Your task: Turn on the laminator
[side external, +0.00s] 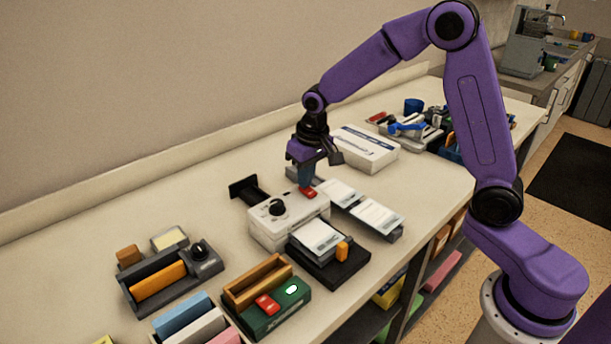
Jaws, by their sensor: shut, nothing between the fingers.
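A white box-shaped machine (285,222) with a black knob (277,208) stands at mid table; it appears to be the laminator, though I can read no label. A red switch (308,192) is on its top at the far right corner. My gripper (306,183) points down right over this switch, shut and empty. Its fingertips are at or just above the switch; I cannot tell whether they touch it. Which way the switch is tipped is too small to tell.
A black tray (335,266) with white cards and an orange tab is in front of the machine. A green device (278,316) with another red switch and a dark grey device (205,263) with a knob stand nearer. A white box (364,148) lies behind my gripper.

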